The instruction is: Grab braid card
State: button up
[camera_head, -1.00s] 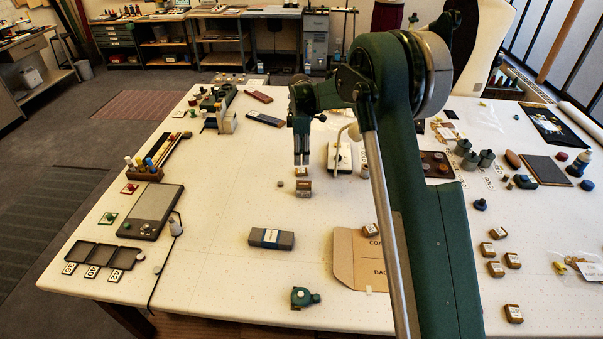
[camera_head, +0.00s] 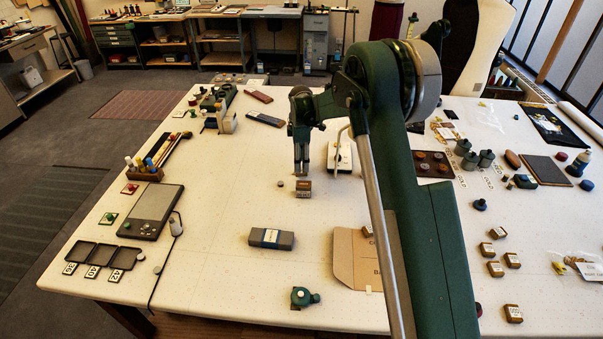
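No braid card can be told apart for certain at this size. A small brown block with a pale label (camera_head: 304,188), which may be a wound card, lies on the white table (camera_head: 215,262) near its middle. My gripper (camera_head: 301,172) points straight down just behind this block in the picture, its tips at or close to the table height. Its two fingers look close together with a thin gap. Whether anything is between them is hidden. A second small brown piece seen there earlier is now covered by the fingers.
A small grey cylinder (camera_head: 280,184) lies left of the fingers. A white holder with a curved rod (camera_head: 340,157) stands close on the right. A dark grey box (camera_head: 271,239) and cardboard sheet (camera_head: 352,262) lie in front. Several similar brown blocks (camera_head: 495,269) lie at right.

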jog(key=shift+f, duration=1.9)
jog(key=c, duration=0.9)
